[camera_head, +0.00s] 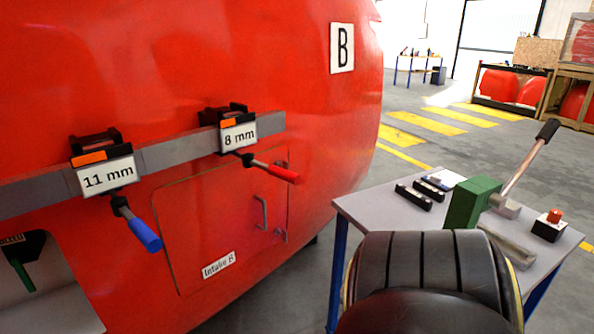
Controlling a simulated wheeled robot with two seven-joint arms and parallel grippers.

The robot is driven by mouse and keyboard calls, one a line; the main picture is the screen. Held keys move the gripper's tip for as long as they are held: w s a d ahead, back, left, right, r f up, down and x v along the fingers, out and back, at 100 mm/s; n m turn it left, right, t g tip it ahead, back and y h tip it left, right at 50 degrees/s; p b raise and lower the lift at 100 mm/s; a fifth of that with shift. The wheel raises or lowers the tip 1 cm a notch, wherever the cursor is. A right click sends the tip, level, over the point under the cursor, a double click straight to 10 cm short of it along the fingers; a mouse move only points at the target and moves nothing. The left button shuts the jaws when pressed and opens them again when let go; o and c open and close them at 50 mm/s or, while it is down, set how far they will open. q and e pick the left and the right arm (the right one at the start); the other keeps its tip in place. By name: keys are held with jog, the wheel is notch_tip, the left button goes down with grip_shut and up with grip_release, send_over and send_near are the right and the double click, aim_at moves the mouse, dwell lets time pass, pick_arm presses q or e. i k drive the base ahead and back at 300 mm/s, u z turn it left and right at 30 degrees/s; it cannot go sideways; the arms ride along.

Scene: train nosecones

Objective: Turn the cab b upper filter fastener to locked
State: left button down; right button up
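The red cab B (240,60) fills the left half of the view, with a white "B" sign (342,48). A red hatch (225,215) labelled "Intake B" (218,265) is in its side and looks closed. The hatch has a grey handle (262,212). A small fitting (281,236) sits low at its right edge, and another near its upper right corner is partly behind a red tool handle. I cannot tell whether either is a filter fastener, or how they are turned. No filter is visible. Neither gripper is in view.
A grey rail (170,155) crosses the cab, holding a blue-handled tool (140,231) under "11 mm" and a red-handled tool (270,169) under "8 mm". A table (365,205) at right carries a green block (470,202), a lever and dark parts. Floor beyond is open.

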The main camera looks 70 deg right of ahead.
aim_at(285, 165)
jog(key=k, duration=0.7)
jog(key=z, duration=1.35)
jog(key=i, duration=0.45)
jog(key=z, duration=0.05)
